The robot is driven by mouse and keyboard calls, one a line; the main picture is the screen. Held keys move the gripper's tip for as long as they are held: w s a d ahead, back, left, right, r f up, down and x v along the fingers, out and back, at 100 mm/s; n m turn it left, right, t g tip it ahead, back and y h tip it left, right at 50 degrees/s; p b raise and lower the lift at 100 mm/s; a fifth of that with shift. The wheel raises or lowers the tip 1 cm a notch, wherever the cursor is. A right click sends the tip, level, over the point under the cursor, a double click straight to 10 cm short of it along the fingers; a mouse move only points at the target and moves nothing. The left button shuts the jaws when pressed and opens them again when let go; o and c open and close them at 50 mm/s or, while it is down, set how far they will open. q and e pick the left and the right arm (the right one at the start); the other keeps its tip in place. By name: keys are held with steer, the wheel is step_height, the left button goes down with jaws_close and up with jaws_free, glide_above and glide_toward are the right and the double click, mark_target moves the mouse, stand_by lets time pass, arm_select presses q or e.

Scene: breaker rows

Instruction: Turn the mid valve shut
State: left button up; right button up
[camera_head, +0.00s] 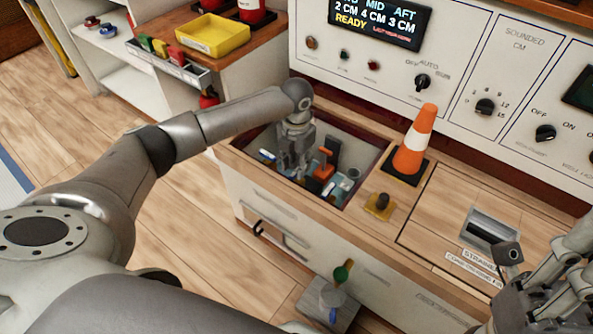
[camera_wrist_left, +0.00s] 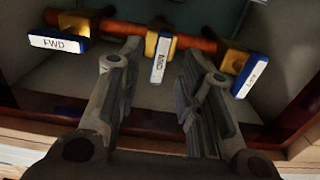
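The mid valve (camera_wrist_left: 161,55) shows in the left wrist view on a copper pipe (camera_wrist_left: 125,30). It has a yellow body and a blue handle with a white label that reads sideways; the handle points across the pipe, toward my gripper. My left gripper (camera_wrist_left: 160,62) is open, with one finger on each side of this handle; I cannot tell whether either touches it. In the head view my left gripper (camera_head: 294,160) reaches down into the open well (camera_head: 352,150), where the arm hides part of the valves. My right gripper (camera_head: 550,300) is at the lower right, partly cut off.
The FWD valve (camera_wrist_left: 60,38) is left of the mid valve, its handle roughly along the pipe. Another valve (camera_wrist_left: 243,72) is to the right, handle slanted. An orange cone (camera_head: 414,142) stands right of the well. The panel display (camera_head: 378,20) shows READY.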

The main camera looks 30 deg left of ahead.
arm_select(q)
steer(key=shift+f+b, duration=0.3)
steer(key=shift+f, duration=0.85)
jaws_close()
steer(key=shift+r, duration=0.1)
